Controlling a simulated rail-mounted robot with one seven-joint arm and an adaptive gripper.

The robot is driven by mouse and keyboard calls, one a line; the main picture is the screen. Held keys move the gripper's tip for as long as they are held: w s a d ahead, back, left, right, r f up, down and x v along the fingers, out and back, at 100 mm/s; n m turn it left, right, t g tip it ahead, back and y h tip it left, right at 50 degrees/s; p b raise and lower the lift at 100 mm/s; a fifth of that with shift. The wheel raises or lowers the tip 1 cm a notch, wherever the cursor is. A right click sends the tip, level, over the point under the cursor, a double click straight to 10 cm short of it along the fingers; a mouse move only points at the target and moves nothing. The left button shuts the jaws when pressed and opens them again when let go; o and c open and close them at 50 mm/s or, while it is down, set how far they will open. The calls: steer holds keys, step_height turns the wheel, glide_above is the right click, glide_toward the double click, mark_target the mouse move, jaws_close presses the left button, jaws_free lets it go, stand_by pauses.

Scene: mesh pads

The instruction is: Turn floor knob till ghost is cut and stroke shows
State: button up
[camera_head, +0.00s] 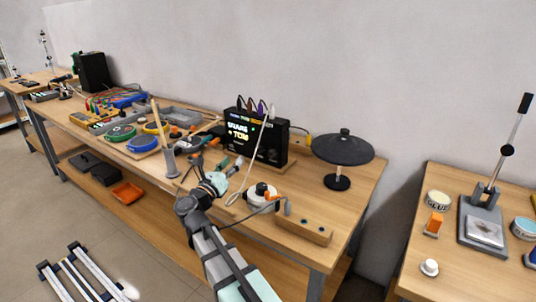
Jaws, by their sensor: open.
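A black module box (276,147) stands on the middle bench, with a lit screen (238,130) showing two lines of text that look like "SNARE + TOM". Small lights and controls show on its front, but I cannot make out which is the floor knob or any ghost or stroke mark. A black round pad (343,149) stands on a short stand to the right of the module. My gripper (220,172) is open above the bench, in front of and left of the module, and appears apart from it. My wrist hides part of the bench.
A white round piece with a dark top (262,193) and a wooden block (305,228) lie near the bench's front edge. A grey cup (170,163) holding sticks stands left of my gripper. Coloured rings, cables and tools crowd the left. Another bench (405,250) stands right.

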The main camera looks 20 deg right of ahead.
mark_target(270, 155)
steer(key=s+f+m+g, duration=0.2)
steer(key=f, duration=0.1)
steer(key=s+d+f+m+g, duration=0.1)
steer(key=shift+f+m+y, duration=0.25)
steer(key=shift+m+y, duration=0.05)
steer(key=shift+w+d+f, duration=0.1)
steer(key=shift+d+f, duration=0.05)
steer(key=p+x, duration=0.1)
steer(key=x, duration=1.6)
jaws_close()
